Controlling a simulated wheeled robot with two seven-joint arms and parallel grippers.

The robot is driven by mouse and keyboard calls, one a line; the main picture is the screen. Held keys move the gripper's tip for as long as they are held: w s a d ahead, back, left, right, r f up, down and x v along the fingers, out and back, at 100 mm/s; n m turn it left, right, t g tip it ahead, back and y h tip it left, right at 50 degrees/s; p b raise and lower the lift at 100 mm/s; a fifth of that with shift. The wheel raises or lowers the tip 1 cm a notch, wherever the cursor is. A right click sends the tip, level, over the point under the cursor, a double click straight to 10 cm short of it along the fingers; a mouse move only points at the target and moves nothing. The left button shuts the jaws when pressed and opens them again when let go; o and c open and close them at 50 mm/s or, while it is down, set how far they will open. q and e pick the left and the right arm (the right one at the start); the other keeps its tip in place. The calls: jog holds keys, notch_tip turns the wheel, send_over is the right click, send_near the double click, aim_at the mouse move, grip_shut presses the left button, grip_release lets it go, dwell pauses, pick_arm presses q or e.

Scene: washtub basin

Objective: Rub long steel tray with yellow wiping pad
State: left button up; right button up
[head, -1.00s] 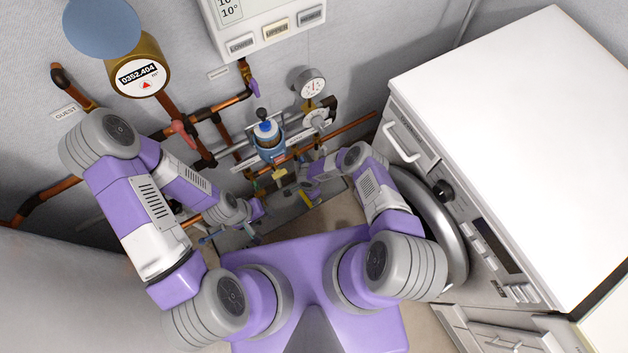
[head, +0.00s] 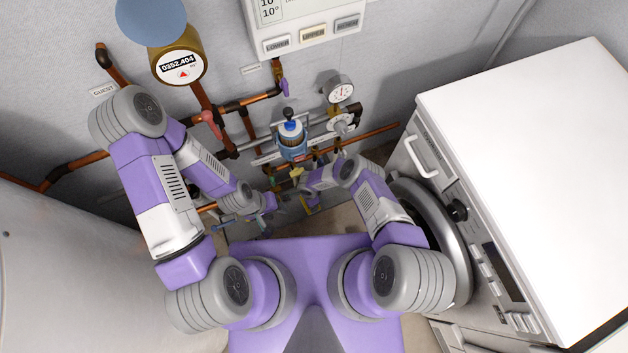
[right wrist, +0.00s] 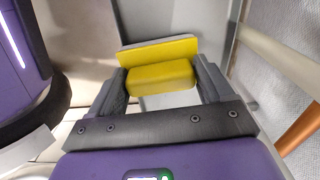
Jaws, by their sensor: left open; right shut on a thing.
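The yellow wiping pad (right wrist: 160,77) sits between the fingers of my right gripper (right wrist: 160,84) in the right wrist view. The gripper is shut on its block-shaped grip. The pad's flat yellow plate faces away, with a thin pale layer along its far edge. It also shows small in the head view (head: 311,205). A pale grey surface with raised edges beyond the pad seems to be the long steel tray (right wrist: 178,18); I cannot tell whether the pad touches it. My left gripper (head: 263,224) is open, low near the wall in the head view, and small there.
Copper pipes (head: 75,165), a blue-topped filter (head: 291,142) and a pressure gauge (head: 341,90) line the wall ahead. A white washing machine (head: 530,160) stands close on the right. A large pale rounded body (head: 60,270) fills the left. The room between is narrow.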

jog(key=shift+s+a, duration=0.2)
jog(key=shift+a, duration=0.4)
notch_tip(320, 180, up, 6)
jog(key=p, duration=0.6)
notch_tip(320, 180, up, 3)
jog(key=p, duration=0.3)
dwell(0.6)
